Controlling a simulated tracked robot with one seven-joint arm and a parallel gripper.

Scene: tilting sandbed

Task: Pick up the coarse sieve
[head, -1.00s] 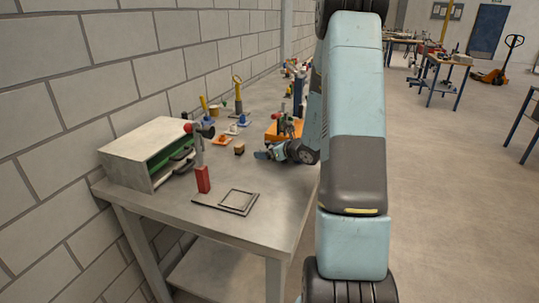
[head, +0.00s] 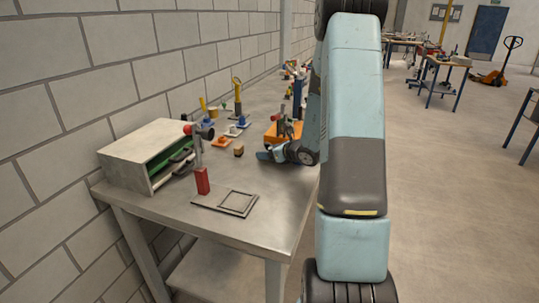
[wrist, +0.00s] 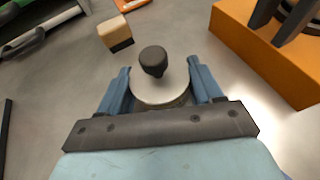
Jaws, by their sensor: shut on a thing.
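In the wrist view my gripper (wrist: 160,72) is closed around a round, pale-topped thing (wrist: 150,93) with a dark knob on top. One blue finger lies against each side of it, and it looks upright on or just over the grey bench. I cannot tell from its look whether this is the coarse sieve; no mesh shows. In the head view my gripper (head: 268,155) is low over the bench, left of my arm, and the held thing is hidden or too small to make out.
A wooden block (wrist: 115,35) and an orange box (wrist: 262,52) stand near my gripper. On the bench (head: 180,220) are a grey box with a green inside (head: 125,150), a red block (head: 202,181) and a flat dark frame (head: 207,204). The wall lies left.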

